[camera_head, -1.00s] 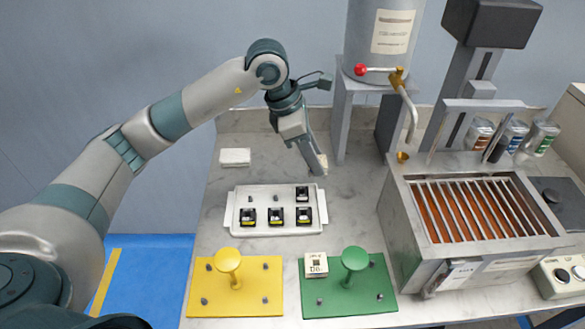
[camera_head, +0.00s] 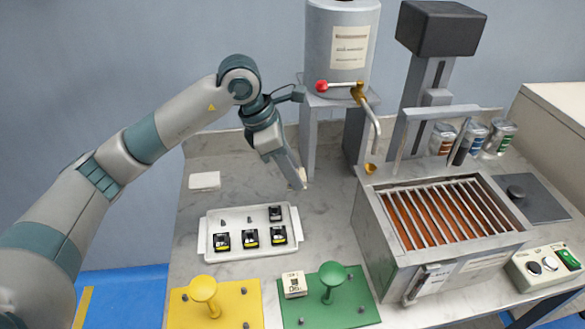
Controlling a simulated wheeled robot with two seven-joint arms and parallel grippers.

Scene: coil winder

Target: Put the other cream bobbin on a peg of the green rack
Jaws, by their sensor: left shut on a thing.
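My left gripper (camera_head: 297,181) is above the counter, behind and to the right of the white tray. It is shut on a small cream piece, seemingly the cream bobbin (camera_head: 302,176), mostly hidden by the fingers. The green rack (camera_head: 347,313) lies at the front of the counter, with a round green knob on a post and short dark pegs. One cream bobbin (camera_head: 294,285) with dark markings sits at its back left corner, where a peg is hidden beneath it. My right gripper is not in view.
A white tray (camera_head: 206,250) holds several black bobbins and has two bare pegs. A yellow rack (camera_head: 238,312) lies left of the green one. A pale block (camera_head: 205,180) lies at back left. A slatted metal box (camera_head: 392,262) and a tank (camera_head: 340,45) stand right.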

